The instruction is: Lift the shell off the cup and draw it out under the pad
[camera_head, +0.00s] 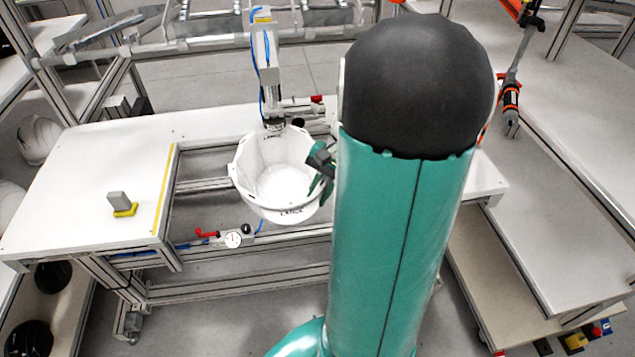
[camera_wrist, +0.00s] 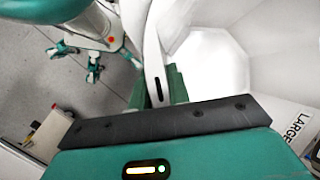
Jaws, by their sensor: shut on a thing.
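The white helmet shell (camera_head: 262,190) sits open side up in the middle of the bench frame, with its hollow inside showing. My gripper (camera_head: 321,172) is at the shell's right rim, partly hidden behind my arm. In the wrist view its green fingers (camera_wrist: 168,88) are shut on the shell's wall (camera_wrist: 154,58). A dark pad (camera_head: 274,123) hangs at the lower end of the upright cylinder, by the shell's far rim. The cup is hidden by the shell, so I cannot tell whether they touch.
The upright cylinder (camera_head: 266,62) with blue hoses stands behind the shell. A white tabletop (camera_head: 85,190) lies to the left, with a small grey block (camera_head: 119,201) on a yellow base. A gauge (camera_head: 233,239) and red valve (camera_head: 206,234) sit in front. The shell's right is crowded by my arm.

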